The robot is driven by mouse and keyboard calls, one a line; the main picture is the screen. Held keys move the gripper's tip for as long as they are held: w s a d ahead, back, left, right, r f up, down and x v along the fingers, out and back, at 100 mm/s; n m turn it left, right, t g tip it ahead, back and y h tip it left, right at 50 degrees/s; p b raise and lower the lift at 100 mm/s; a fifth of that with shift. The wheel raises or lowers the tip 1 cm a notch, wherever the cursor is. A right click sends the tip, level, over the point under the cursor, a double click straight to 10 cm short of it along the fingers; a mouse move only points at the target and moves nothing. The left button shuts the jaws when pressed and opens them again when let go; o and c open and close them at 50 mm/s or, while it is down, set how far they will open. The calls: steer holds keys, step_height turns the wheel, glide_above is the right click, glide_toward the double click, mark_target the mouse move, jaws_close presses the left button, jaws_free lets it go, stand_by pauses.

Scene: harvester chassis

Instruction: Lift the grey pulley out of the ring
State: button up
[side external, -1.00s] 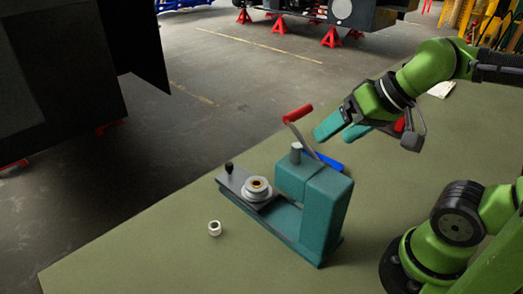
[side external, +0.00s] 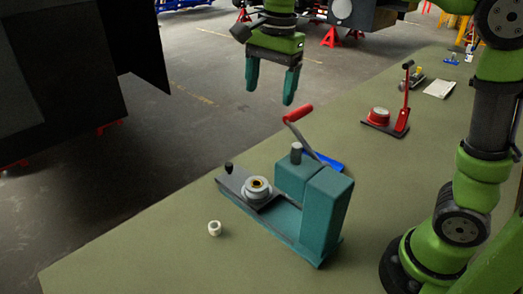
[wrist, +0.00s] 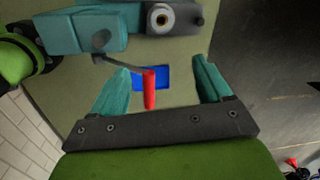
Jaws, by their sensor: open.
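The grey pulley (side external: 258,188) sits in the ring on the grey plate of the teal press (side external: 325,215), with a yellowish centre. In the wrist view the pulley (wrist: 161,17) shows near the top edge. The ring around it is hard to tell apart from the pulley. My gripper (side external: 270,97) is open and empty, pointing down, high above and behind the press. In the wrist view my gripper (wrist: 160,80) has its two teal fingers wide apart, with the red lever handle (wrist: 150,90) between them in the picture.
A small white ring-like part (side external: 215,228) lies at the front left. A red device with a lever (side external: 383,117) and a white paper (side external: 439,89) are farther back. The table's left edge is near.

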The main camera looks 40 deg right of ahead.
steer(key=w+a+f+m+g, duration=0.1)
steer(key=w+f+m, duration=0.1)
steer(key=w, duration=0.1)
glide_above(256, 183)
step_height(256, 183, down, 14)
steer(key=shift+f, duration=3.25)
steer(key=shift+f, duration=2.45)
steer(key=shift+r, duration=0.1)
steer(key=c, duration=0.7)
steer(key=shift+r, duration=3.5)
steer(key=shift+c, duration=0.2)
